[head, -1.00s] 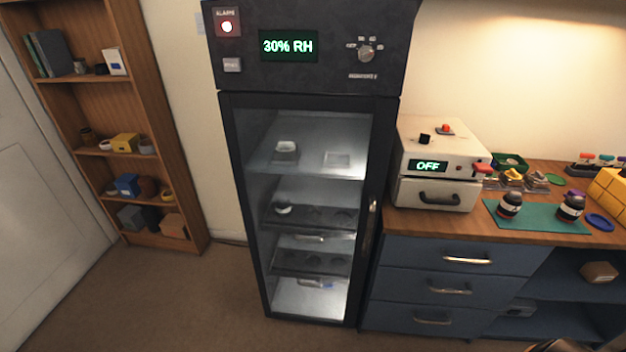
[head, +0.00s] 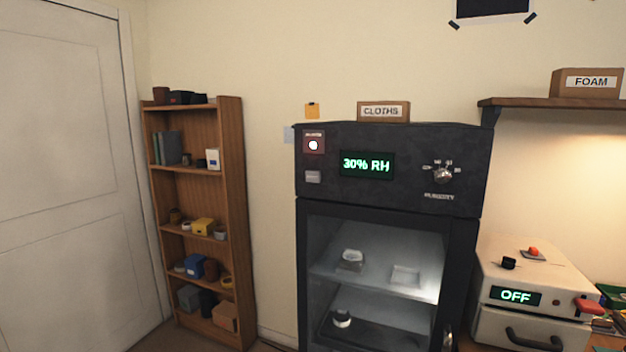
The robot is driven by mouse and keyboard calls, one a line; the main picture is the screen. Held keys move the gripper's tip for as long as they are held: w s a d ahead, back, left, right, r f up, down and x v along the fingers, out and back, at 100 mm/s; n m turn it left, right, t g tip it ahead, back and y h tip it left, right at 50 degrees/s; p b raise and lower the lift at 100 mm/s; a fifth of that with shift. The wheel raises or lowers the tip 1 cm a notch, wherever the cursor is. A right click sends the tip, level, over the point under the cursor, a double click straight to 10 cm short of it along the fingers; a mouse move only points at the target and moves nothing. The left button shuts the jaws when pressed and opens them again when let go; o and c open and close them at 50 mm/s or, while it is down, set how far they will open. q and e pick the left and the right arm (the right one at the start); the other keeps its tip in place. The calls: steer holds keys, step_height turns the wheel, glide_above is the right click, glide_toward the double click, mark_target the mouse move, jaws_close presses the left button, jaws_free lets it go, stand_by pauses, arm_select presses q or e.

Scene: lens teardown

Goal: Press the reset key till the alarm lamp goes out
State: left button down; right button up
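The alarm lamp (head: 313,145) is lit, a bright white disc on a red plate at the upper left of the dark cabinet's control panel (head: 410,191). The small grey key (head: 313,177) sits right below the lamp; its lettering is too small to read here. The display (head: 367,165) reads "30% RH" in green. A humidity knob (head: 443,174) is at the panel's right. Neither of my grippers shows in the head view.
The cabinet's glass door (head: 375,275) is below the panel. A cloths box (head: 383,111) stands on top. A wooden bookshelf (head: 235,230) is to the left, beside a white door (head: 65,180). A white device (head: 535,275) reading "OFF" is at the right.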

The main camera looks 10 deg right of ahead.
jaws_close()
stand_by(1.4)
